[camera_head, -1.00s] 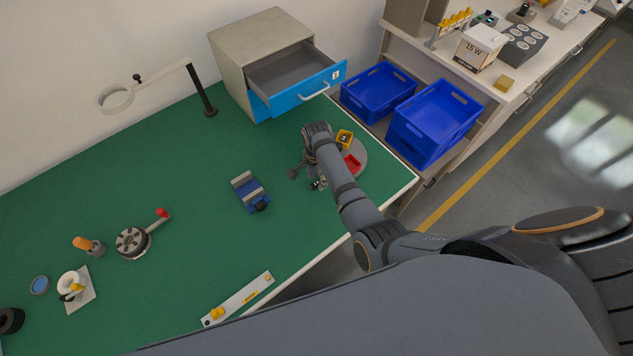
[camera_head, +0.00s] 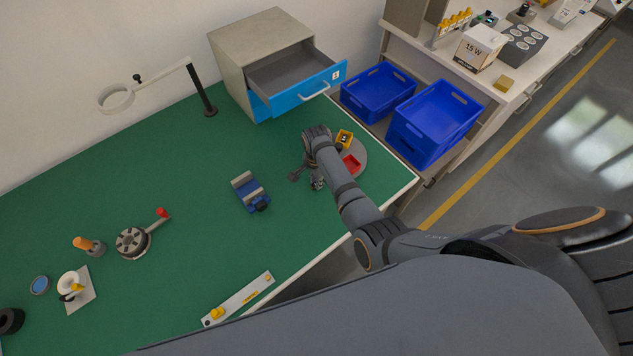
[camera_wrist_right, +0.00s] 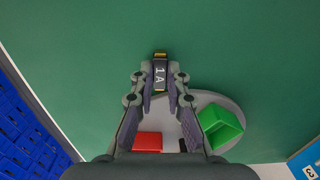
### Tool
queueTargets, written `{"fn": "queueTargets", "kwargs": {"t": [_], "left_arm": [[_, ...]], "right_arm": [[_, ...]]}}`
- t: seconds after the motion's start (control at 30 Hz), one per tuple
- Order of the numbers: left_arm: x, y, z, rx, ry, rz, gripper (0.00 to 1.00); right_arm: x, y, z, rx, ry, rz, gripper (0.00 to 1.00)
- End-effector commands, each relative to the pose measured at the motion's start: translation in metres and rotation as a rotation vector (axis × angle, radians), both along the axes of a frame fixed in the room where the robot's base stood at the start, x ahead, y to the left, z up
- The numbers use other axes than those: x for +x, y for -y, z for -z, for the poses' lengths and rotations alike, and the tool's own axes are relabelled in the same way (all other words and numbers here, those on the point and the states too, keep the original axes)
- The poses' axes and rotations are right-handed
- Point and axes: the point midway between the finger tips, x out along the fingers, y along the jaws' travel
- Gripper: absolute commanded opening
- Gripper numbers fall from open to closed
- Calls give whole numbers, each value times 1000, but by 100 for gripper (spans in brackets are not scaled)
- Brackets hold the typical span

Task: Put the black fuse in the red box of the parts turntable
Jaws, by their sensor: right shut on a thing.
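The black fuse (camera_wrist_right: 160,73), marked "1 A" with gold-coloured ends, is between the fingertips of my right gripper (camera_wrist_right: 160,80), which is shut on it. Green table top shows behind the fuse, just off the turntable's rim. In the head view my right gripper (camera_head: 306,179) is at the left side of the parts turntable (camera_head: 361,155), and the fuse cannot be made out. The red box (camera_head: 351,164) stands on the turntable; in the right wrist view the red box (camera_wrist_right: 148,141) is partly hidden by my gripper. My left gripper is not in view.
The turntable also bears a yellow box (camera_head: 344,138) and a green box (camera_wrist_right: 220,127). A blue vise-like device (camera_head: 250,192) stands left of my gripper. An open drawer (camera_head: 300,92) is behind; blue crates (camera_head: 433,124) stand off the table's right edge.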

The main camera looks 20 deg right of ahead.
Motion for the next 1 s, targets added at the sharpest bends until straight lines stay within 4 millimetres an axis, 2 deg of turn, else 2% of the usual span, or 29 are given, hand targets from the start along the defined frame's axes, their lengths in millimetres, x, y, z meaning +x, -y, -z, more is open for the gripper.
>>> {"fn": "queueTargets", "kwargs": {"t": [0.13, 0.27, 0.53, 0.7, 0.8, 1.0], "left_arm": [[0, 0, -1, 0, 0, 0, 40], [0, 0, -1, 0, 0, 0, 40], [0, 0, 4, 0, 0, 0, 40], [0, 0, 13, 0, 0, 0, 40], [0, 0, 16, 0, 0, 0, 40], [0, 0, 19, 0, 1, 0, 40]], "right_arm": [[1, 0, -11, 1, 2, 0, 0], [-2, 0, -34, 0, 3, 0, 0], [-55, 15, -91, 1, 1, 2, 0], [-96, 27, -108, 0, -1, 2, 0], [-114, 32, -117, 0, -1, 1, 0], [-132, 38, -127, 0, 0, -1, 0]]}}
